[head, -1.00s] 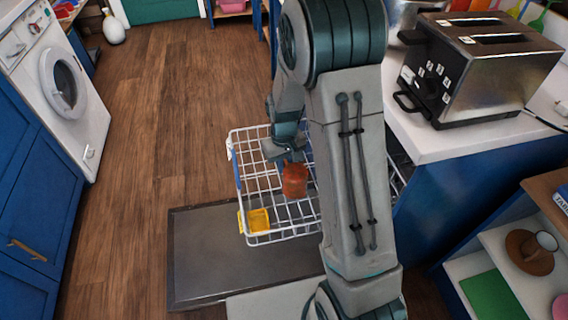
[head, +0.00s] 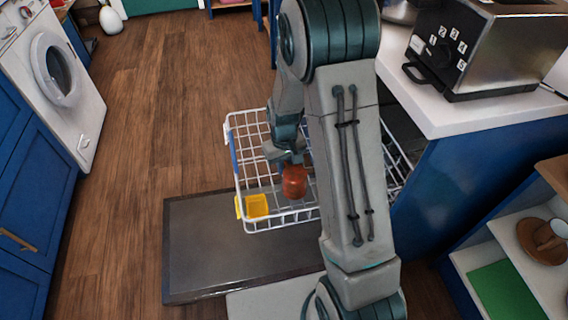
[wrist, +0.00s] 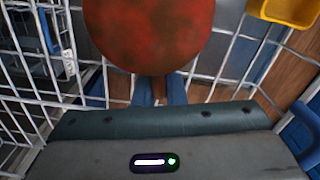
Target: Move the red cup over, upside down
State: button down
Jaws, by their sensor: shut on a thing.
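The red cup (head: 294,184) is held by my gripper (head: 291,160) over the white wire rack (head: 282,221). In the wrist view the cup (wrist: 150,30) fills the top middle as a round, mottled red face, just beyond my gripper (wrist: 160,92). My gripper is shut on it. Which end of the cup faces up is hard to tell from these views. The rack's white wires lie below and around the cup. My arm hides the rack's right part in the head view.
A yellow container (head: 256,206) sits at the rack's front left corner. The dark lowered door (head: 225,250) is below the rack. A counter with a toaster (head: 490,45) stands at right, above a blue side panel (head: 480,165). Wooden floor (head: 150,110) is free at left.

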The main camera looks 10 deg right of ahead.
jog(key=c, duration=1.4)
grip_release()
notch_tip(320, 180, up, 14)
jog(key=p, duration=0.4)
jog(key=s+d+r+m+t+p, duration=0.1)
jog(key=s+r+p, duration=0.7)
jog(key=r, duration=0.6)
jog(key=s+r+m+t+p, duration=0.1)
jog(key=s+r+m+p, duration=0.1)
jog(key=s+r+p, duration=0.6)
jog(key=s+r, duration=0.3)
jog(key=r, duration=0.3)
jog(key=shift+d+r+t+p, duration=0.2)
jog(key=shift+d+t+p, duration=0.15)
jog(key=shift+t+p, duration=0.05)
